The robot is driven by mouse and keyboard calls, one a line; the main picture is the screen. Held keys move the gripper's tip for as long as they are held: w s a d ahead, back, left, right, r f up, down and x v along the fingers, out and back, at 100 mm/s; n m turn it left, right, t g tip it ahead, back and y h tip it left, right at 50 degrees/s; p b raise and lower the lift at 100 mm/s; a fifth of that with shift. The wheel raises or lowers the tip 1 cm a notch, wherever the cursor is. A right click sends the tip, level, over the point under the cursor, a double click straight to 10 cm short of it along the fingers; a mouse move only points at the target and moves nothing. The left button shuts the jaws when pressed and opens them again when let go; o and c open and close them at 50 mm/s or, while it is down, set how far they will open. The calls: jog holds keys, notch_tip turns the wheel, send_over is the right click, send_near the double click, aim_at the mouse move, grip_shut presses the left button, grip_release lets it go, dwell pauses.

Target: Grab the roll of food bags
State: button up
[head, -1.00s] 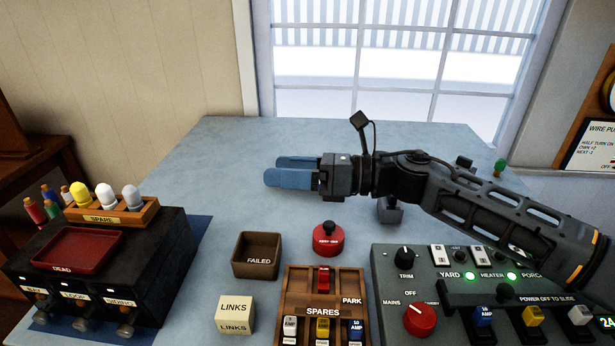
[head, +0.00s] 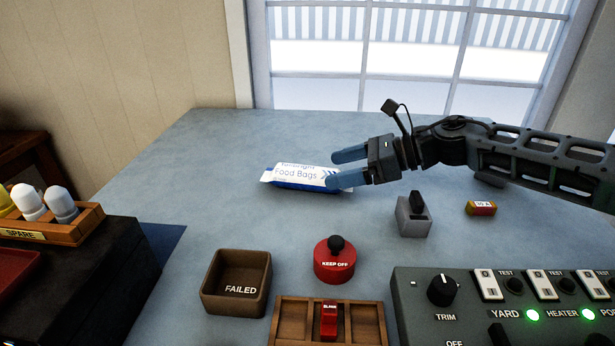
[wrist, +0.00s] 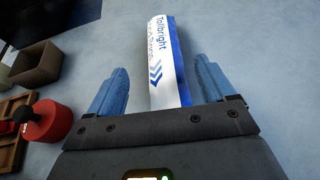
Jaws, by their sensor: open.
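The roll of food bags (head: 298,176) is a white and blue packet lying on the blue-grey table, toward the back middle. My gripper (head: 340,168) is at its right end in the head view, with its two blue fingers apart. In the wrist view the roll (wrist: 164,60) lies lengthwise between the open fingers (wrist: 157,90) and extends beyond their tips. The fingers do not appear to touch it, with a gap on each side. Its near end is hidden by the gripper body.
A red KEEP OFF knob (head: 334,262), a brown FAILED bin (head: 236,283) and a grey block with a black lever (head: 414,216) stand nearer. A small red-yellow fuse (head: 480,208) lies right. A control panel (head: 440,318) fills the front right. The table left of the roll is clear.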

aim_at(323, 169)
jog(key=shift+w+p+x, duration=0.15)
jog(key=shift+p+x, duration=0.2)
jog(key=shift+x, duration=0.95)
jog(key=shift+w+p+x, duration=0.2)
jog(key=shift+p+x, duration=0.1)
jog(key=shift+x, duration=0.95)
jog(key=shift+r, duration=0.15)
jog(key=c, duration=1.3)
